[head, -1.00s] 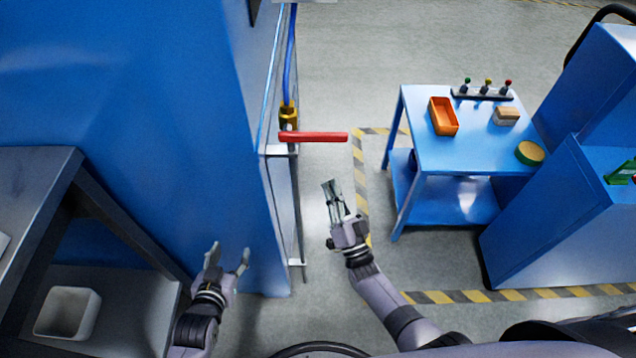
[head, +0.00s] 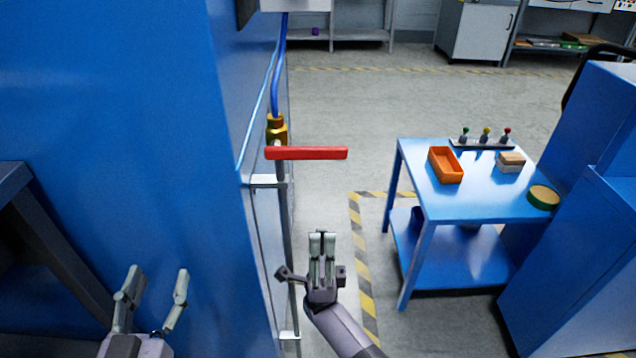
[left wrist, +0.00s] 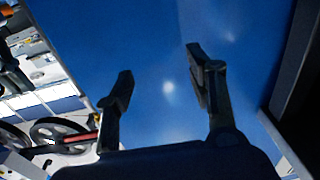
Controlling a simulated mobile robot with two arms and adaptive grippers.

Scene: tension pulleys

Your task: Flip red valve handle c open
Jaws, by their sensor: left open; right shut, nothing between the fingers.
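The red valve handle (head: 306,153) sticks out level to the right from a brass valve (head: 277,128) on a pipe beside the blue cabinet's edge. My right gripper (head: 322,236) is shut and empty, below the handle in the head view and apart from it. My left gripper (head: 156,285) is open and empty at the lower left, in front of the blue cabinet side. In the left wrist view its two fingers (left wrist: 160,75) stand apart against a blue surface. No letter shows on the handle.
A blue cart (head: 470,195) at the right holds an orange tray (head: 446,165), a row of colored knobs (head: 484,143) and a round green-rimmed item (head: 543,197). A blue cabinet (head: 110,120) fills the left. Floor between cabinet and cart is clear.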

